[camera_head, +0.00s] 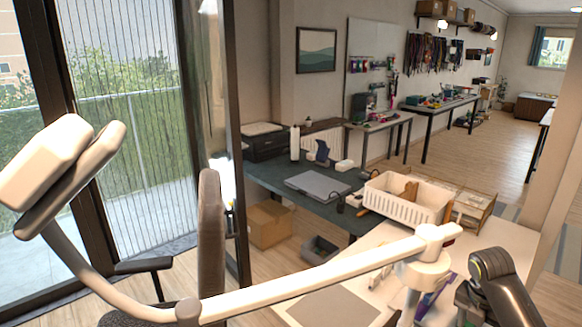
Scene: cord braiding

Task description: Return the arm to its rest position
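A dark, rounded piece that looks like a link of my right arm (505,290) rises at the bottom right, in front of the light table (505,243). I see no gripper fingers on it. My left arm and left gripper do not show. No braiding cord can be made out on the near table. Colored cords (425,52) hang on the far wall.
A white jointed lamp arm (310,282) crosses the foreground, with its head (55,165) at the left. A white basket (405,200) stands beyond. A dark chair (210,240) is at left. A laptop (317,186) lies on the dark desk (265,175).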

